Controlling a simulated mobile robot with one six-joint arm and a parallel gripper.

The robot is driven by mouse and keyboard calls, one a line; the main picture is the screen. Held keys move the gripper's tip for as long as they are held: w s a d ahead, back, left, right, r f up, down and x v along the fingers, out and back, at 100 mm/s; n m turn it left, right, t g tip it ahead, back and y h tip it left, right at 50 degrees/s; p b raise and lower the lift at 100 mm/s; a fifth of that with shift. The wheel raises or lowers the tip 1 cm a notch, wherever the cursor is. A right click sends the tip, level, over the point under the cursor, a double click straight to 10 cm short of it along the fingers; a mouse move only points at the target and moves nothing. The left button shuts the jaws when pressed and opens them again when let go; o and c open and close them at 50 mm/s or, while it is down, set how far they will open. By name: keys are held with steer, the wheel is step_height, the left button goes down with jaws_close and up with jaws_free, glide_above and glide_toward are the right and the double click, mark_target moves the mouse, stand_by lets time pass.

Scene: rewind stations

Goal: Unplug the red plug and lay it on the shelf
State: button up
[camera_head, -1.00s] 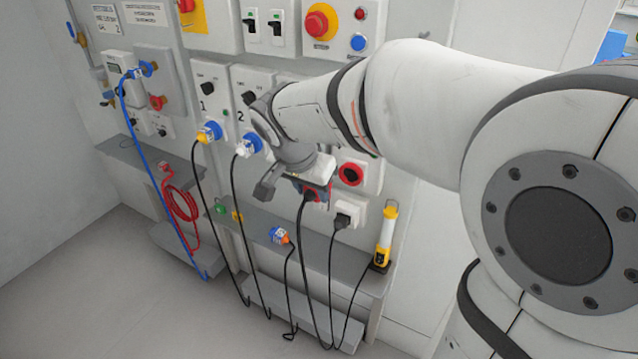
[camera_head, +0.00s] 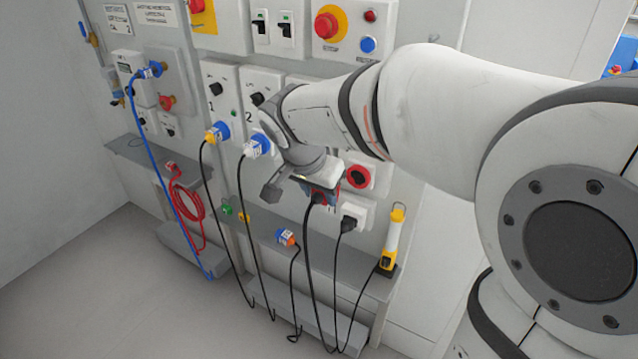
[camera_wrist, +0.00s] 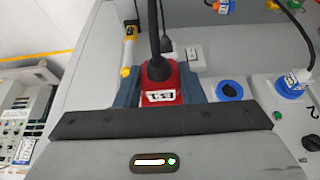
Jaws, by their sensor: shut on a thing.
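The red plug (camera_wrist: 162,85) is between the blue-grey fingers of my gripper (camera_wrist: 160,98) in the wrist view, with its black cable rising from the back. In the head view my gripper (camera_head: 318,190) is low on the panel, left of a round red fitting with a black centre (camera_head: 357,177), and only a bit of the red plug shows. The plug's front is hidden, so I cannot tell whether it is still in a socket. The grey shelf (camera_head: 345,272) runs below, with a blue and orange plug (camera_head: 287,237) on it.
A yellow and white lamp (camera_head: 393,240) stands at the shelf's right end. A black plug (camera_head: 348,222) sits in a white box close right of my gripper. Several black cables hang over the shelf front. An open blue socket (camera_wrist: 230,91) is beside the red plug.

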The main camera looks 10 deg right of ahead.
steer(key=shift+s+a+b, duration=0.5)
steer(key=shift+s+a, duration=0.25)
steer(key=shift+s, duration=0.2)
stand_by(0.6)
steer(key=shift+s+a+b, duration=0.35)
steer(key=shift+s+a, duration=0.6)
steer(key=shift+s, duration=0.2)
steer(key=shift+s+a+b, duration=0.35)
steer(key=shift+s+a, duration=0.6)
steer(key=shift+s, duration=0.2)
steer(key=shift+w, duration=0.1)
